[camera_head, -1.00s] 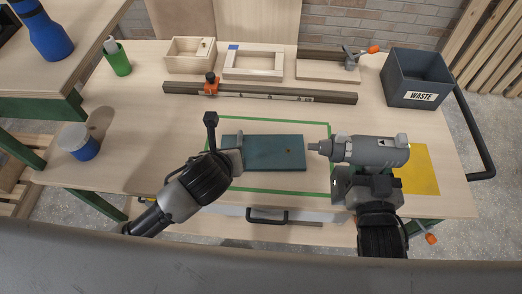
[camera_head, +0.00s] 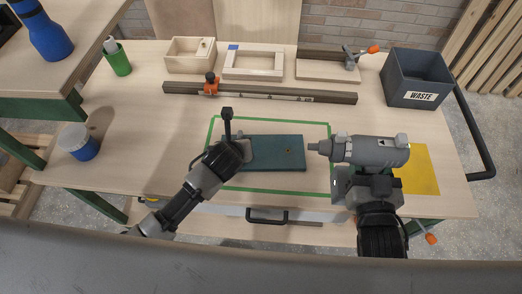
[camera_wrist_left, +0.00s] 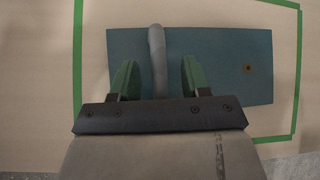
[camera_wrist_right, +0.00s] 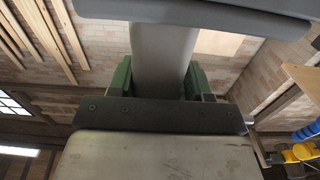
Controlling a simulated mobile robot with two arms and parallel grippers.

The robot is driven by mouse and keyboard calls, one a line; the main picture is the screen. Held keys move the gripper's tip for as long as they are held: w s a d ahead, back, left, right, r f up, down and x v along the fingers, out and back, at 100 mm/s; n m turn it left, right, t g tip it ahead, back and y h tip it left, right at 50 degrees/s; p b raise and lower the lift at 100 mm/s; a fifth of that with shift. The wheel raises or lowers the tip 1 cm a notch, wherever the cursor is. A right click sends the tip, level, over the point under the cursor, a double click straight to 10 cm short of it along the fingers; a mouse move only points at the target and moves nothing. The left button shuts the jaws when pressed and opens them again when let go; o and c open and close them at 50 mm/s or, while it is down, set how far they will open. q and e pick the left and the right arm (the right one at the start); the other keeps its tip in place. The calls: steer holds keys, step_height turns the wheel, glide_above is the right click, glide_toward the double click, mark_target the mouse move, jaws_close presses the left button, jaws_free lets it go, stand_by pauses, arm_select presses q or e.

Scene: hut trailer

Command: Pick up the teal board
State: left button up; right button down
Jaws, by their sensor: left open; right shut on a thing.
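The teal board (camera_head: 278,153) lies flat on the workbench inside a green tape outline, with a small brownish spot toward its right end. It also shows in the left wrist view (camera_wrist_left: 215,60). My left gripper (camera_head: 243,150) is open over the board's left part and hides some of it. In the left wrist view, a grey rounded bar (camera_wrist_left: 157,55) shows between the open green fingers (camera_wrist_left: 158,80); I cannot tell what it is attached to. My right gripper (camera_head: 368,183) is shut on a grey drill-like tool (camera_head: 370,151), whose tip points left toward the board.
A yellow sheet (camera_head: 420,170) lies right of the tool. Wooden frames (camera_head: 250,76) and a grey waste bin (camera_head: 416,90) stand farther back.

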arm_select(q)
steer(key=shift+w+f, duration=0.35)
jaws_close()
stand_by(0.3)
step_height(320, 180, up, 10)
steer(key=shift+r, duration=0.1)
stand_by(0.5)
steer(key=shift+f, duration=4.45)
